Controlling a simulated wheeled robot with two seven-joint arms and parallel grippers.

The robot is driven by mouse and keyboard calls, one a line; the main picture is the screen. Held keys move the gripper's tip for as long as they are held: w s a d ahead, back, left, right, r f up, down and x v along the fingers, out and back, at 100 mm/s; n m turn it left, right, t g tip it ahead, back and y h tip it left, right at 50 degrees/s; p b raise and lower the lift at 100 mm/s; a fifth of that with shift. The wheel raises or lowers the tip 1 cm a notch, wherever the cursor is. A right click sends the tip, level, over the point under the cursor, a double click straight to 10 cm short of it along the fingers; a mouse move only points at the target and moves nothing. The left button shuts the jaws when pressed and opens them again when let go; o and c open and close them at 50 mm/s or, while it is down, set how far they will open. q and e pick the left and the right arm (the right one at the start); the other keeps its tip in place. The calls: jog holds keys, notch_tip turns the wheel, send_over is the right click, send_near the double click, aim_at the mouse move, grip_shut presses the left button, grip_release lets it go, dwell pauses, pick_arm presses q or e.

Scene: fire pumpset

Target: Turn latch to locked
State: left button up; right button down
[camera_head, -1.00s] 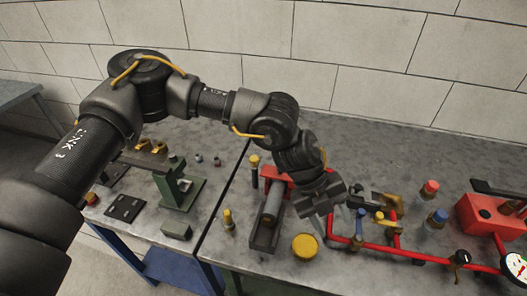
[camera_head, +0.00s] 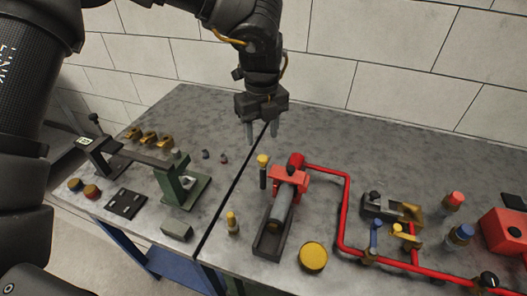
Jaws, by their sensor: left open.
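My left gripper (camera_head: 262,131) hangs fingers-down above the back of the bench, near the dark seam between two table tops. Its two fingers are apart with nothing between them. I cannot tell for sure which part is the latch. A grey and brass block with a black knob (camera_head: 393,208) sits at the right, well away from the gripper. Beside it are a blue lever (camera_head: 375,234) and a yellow lever (camera_head: 405,237) on the red pipe (camera_head: 346,205). My right gripper is not in view.
A red clamp (camera_head: 289,176) with a grey cylinder stands in front of the gripper. A yellow cap (camera_head: 313,257) lies near it. A green bracket (camera_head: 176,188) with a long bar stands at left. Red and blue topped bottles (camera_head: 453,203) stand right. The back middle is clear.

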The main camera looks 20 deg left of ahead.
aim_at(263, 158)
pick_arm(q)
notch_tip(263, 158, down, 7)
jog(key=shift+f+p, duration=0.2)
jog(key=shift+p, duration=0.35)
jog(key=shift+c, duration=0.2)
jog(key=c, duration=0.9)
jog(key=shift+c, duration=0.2)
